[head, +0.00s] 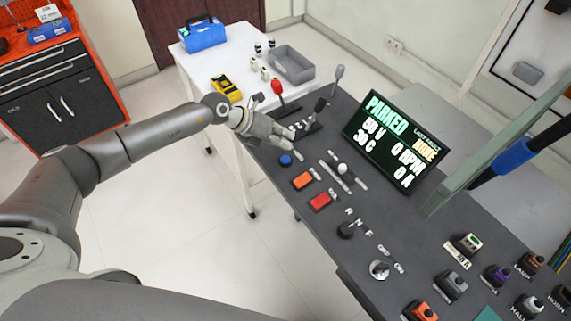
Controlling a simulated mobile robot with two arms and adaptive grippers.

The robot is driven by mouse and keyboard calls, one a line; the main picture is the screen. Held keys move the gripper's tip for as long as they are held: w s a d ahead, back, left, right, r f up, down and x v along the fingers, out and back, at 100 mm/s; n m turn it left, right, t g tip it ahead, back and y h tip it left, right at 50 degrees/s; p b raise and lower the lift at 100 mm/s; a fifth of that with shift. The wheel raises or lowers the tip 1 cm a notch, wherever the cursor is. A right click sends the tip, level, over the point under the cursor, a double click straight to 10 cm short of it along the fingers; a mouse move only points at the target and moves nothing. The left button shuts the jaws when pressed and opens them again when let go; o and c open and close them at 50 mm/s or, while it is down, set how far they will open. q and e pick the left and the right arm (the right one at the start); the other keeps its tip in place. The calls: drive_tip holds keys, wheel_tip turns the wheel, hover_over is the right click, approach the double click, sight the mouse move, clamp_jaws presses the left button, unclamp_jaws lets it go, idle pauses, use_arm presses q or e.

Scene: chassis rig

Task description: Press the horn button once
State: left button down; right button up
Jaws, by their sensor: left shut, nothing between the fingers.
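A dark console (400,225) runs diagonally across the view from the middle to the lower right. A connector module labelled HORN (561,297) sits at the lower right edge. My left gripper (291,133) is shut and empty, just beyond the blue button and apart from it. My right gripper is not in view.
Red (277,88) and dark levers (320,105) stand close around my left gripper. A display (390,138) reads PARKED. A white table (215,65) behind holds a grey bin (291,65) and a yellow meter (226,89). A knob (379,270) and several modules lie nearer.

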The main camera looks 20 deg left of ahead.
sight(285, 156)
use_arm(q)
drive_tip(key=shift+f+b, duration=0.7)
drive_tip(key=shift+f, duration=0.9)
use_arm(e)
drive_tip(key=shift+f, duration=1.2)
use_arm(q)
drive_tip(key=shift+f, duration=0.1)
drive_tip(key=shift+f, duration=0.3)
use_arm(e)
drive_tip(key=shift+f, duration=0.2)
use_arm(q)
drive_tip(key=shift+f+b, duration=0.45)
drive_tip(key=shift+b, duration=0.05)
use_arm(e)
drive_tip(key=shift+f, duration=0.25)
use_arm(q)
drive_tip(key=shift+r, duration=0.1)
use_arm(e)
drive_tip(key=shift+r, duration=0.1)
use_arm(q)
drive_tip(key=shift+r+p, duration=0.75)
drive_tip(key=shift+p, duration=0.1)
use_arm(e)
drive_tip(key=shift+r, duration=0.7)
use_arm(q)
drive_tip(key=shift+r, duration=0.1)
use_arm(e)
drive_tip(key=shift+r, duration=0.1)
